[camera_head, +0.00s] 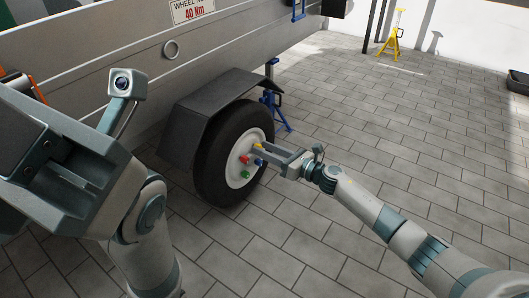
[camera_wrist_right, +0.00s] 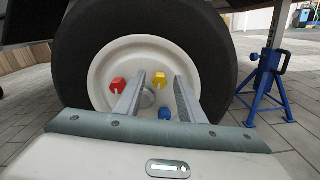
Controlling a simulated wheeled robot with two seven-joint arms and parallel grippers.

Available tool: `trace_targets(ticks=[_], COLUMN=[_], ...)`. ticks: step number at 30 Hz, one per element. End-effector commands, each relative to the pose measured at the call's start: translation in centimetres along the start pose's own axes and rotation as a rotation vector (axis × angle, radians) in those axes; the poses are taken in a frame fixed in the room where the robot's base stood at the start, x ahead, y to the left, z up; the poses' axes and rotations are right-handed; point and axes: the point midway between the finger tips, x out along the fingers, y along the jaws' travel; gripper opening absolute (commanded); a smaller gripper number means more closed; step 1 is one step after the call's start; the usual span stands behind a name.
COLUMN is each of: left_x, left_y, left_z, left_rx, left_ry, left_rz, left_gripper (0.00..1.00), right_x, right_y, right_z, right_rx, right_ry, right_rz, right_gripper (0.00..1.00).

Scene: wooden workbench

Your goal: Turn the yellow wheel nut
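The yellow wheel nut (camera_head: 257,146) sits at the upper part of the white hub, and it also shows in the right wrist view (camera_wrist_right: 159,79). A red nut (camera_wrist_right: 117,86), a blue nut (camera_wrist_right: 166,114) and a green nut (camera_head: 245,175) share the hub. My right gripper (camera_head: 265,153) is open in front of the wheel. In the wrist view the yellow nut appears between its two fingertips (camera_wrist_right: 161,77); I cannot tell whether they touch it. My left gripper's grey body (camera_head: 45,150) is large at the left; its fingers cannot be made out.
The black tyre (camera_head: 210,160) stands under a dark mudguard (camera_head: 205,105) on a grey trailer (camera_head: 110,50). A blue jack stand (camera_wrist_right: 268,85) is right of the wheel. A yellow stand (camera_head: 396,35) is farther back. The paved floor (camera_head: 400,130) is largely clear at the right.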

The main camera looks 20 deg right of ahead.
Motion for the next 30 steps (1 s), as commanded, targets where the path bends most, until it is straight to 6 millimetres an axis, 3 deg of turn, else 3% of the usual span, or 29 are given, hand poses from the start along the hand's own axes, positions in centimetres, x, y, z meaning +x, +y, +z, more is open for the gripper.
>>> trace_targets(ticks=[11, 16, 30], left_x=[0.00, -0.04, 0.43], left_y=[0.01, -0.02, -0.16], left_z=[-0.04, -0.08, 0.02], left_rx=[-0.002, -0.001, 0.002], left_ry=[0.001, 0.002, 0.007], left_rz=[-0.001, -0.003, -0.005], left_gripper=[0.36, 0.36, 0.36], right_x=[0.45, 0.44, 0.43], right_y=[0.01, 0.01, 0.04], right_z=[0.07, 0.06, 0.17], right_rx=[-0.001, -0.001, 0.050], right_ry=[0.000, 0.000, 0.000], right_rz=[0.000, 0.000, -0.001], right_gripper=[0.36, 0.00, 0.00])
